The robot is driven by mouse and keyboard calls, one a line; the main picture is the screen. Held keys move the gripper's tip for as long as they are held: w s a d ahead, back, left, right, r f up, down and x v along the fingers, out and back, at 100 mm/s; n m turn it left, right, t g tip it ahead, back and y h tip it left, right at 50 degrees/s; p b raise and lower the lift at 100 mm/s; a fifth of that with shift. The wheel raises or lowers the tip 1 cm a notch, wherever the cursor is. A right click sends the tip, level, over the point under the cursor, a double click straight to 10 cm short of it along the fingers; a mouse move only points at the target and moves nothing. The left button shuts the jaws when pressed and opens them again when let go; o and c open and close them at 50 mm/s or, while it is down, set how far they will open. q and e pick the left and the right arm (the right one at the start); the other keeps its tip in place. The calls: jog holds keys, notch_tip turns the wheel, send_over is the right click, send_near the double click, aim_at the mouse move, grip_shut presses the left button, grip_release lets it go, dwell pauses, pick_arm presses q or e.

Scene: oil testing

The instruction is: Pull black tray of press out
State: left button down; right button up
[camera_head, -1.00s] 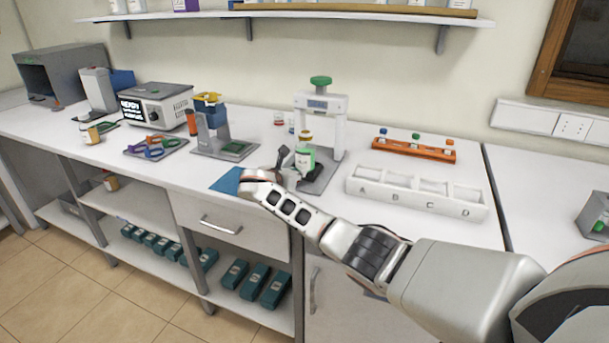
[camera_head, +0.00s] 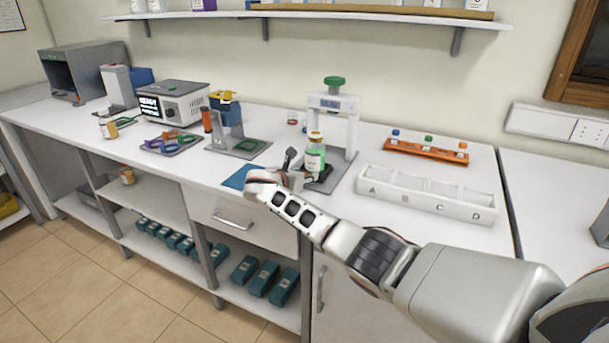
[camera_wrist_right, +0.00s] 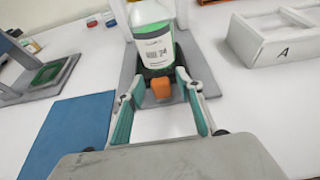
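The press (camera_head: 346,135) is a white frame with a green knob and a grey base, standing on the bench. A bottle (camera_head: 315,160) with green contents and a white label stands upright at its front; the bottle also shows in the right wrist view (camera_wrist_right: 153,45). The black tray (camera_wrist_right: 148,73) shows as a dark strip under the bottle, mostly hidden. An orange tab (camera_wrist_right: 160,88) sits at its front. My right gripper (camera_wrist_right: 164,92) is open, its teal-padded fingers on either side of the tab with gaps visible. It also shows in the head view (camera_head: 298,168). My left gripper is out of view.
A blue mat (camera_head: 240,177) lies left of my right gripper. A white compartment box (camera_head: 425,205) and an orange rack (camera_head: 425,151) stand to the right. A smaller grey-based device (camera_head: 225,125) is left of the press.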

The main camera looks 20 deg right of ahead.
jog(key=shift+d, duration=0.15)
jog(key=v, duration=1.2)
jog(key=shift+f, duration=0.1)
dwell(0.3)
